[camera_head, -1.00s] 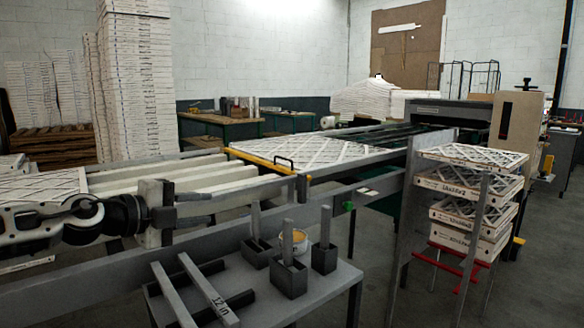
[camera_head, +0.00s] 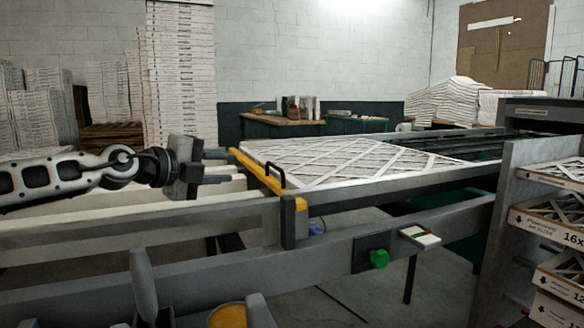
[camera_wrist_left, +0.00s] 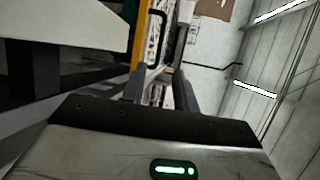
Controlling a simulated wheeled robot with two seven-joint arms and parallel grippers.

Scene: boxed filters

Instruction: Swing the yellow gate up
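The yellow gate (camera_head: 256,168) is a bar lying low across the conveyor, with a black loop handle (camera_head: 275,174) near its close end. Its bar also shows in the left wrist view (camera_wrist_left: 139,45), with the handle (camera_wrist_left: 160,40) beside it. My left gripper (camera_head: 224,167) is open and empty, just left of the gate, its fingers pointing right toward the bar and handle. In the left wrist view the two fingers (camera_wrist_left: 160,92) are spread, with the handle beyond them. My right gripper is not in view.
A large white-latticed filter (camera_head: 345,160) lies on the conveyor right of the gate. The grey side rail (camera_head: 150,222) runs along the close side, with a green button (camera_head: 379,259) on its frame. Boxed filters (camera_head: 550,222) are stacked at the right.

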